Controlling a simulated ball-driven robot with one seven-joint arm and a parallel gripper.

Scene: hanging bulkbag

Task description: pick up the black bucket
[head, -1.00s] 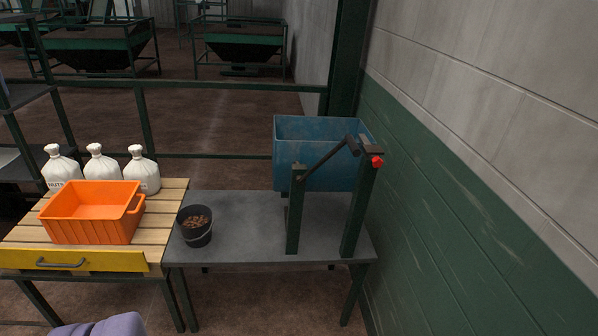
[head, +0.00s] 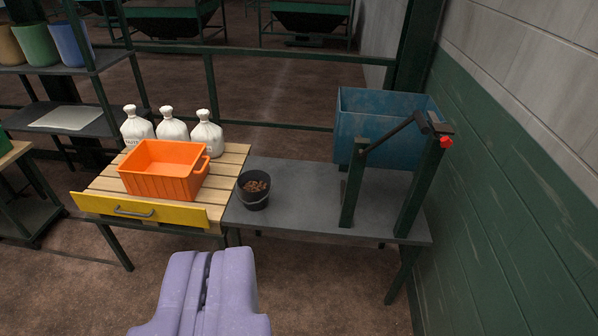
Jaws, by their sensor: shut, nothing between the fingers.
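The black bucket (head: 253,197) stands upright on the left part of a grey metal table (head: 300,212). Brown nut-like pieces show inside it. My gripper (head: 212,256), pale purple, is at the lower middle of the view, in front of the tables. Its two fingers are together with nothing between them. In the picture the bucket lies above and a little right of the fingertips, and the gripper is apart from it.
An orange crate (head: 160,184) and several white sacks (head: 169,128) stand on a slatted table with a yellow drawer (head: 140,210), left of the bucket. A blue bin (head: 380,125) on green posts stands right. A shelf (head: 55,68) holds coloured buckets. A wall (head: 520,220) bounds the right.

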